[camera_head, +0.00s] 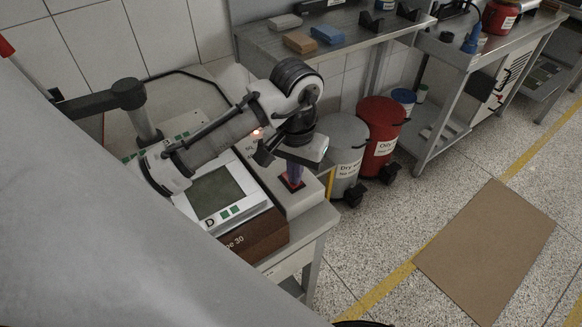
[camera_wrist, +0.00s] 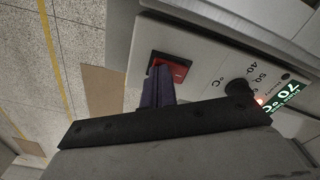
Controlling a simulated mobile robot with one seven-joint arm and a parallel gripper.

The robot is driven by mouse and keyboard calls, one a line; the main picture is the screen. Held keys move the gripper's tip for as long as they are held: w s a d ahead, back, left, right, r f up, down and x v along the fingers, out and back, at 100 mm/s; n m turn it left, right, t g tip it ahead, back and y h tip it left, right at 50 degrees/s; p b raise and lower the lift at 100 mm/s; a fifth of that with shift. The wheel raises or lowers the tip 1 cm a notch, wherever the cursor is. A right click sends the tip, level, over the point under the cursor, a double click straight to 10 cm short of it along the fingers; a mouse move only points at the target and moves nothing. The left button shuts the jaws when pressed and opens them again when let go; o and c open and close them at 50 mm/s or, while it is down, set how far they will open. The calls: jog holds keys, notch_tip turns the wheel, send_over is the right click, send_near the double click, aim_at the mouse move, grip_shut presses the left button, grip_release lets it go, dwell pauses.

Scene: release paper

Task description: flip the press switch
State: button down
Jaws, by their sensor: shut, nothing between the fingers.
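The press switch (camera_wrist: 179,71) is a red rocker in a dark recess on a pale machine panel (camera_wrist: 211,66). In the wrist view my gripper (camera_wrist: 160,70) is at the switch, with its shut purple-grey fingers overlapping the left part of the red rocker. I cannot tell whether the fingertips touch or press it. In the head view the red switch (camera_head: 292,183) shows just below my gripper (camera_head: 294,180), which points down at it. The fingers hide part of the switch, and its rocker position is unclear.
A dark knob (camera_wrist: 239,88) with temperature marks and a lit orange lamp (camera_wrist: 260,101) are on the same panel. A machine with a grey screen (camera_head: 213,193) stands beside it. Grey and red bins (camera_head: 376,128) stand beyond the table. The floor at right is open, with a brown mat (camera_head: 487,250).

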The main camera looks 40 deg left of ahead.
notch_tip(320, 180, up, 7)
jog(key=p, duration=0.6)
jog(key=shift+p, duration=0.3)
jog(key=shift+f, duration=0.1)
dwell(0.3)
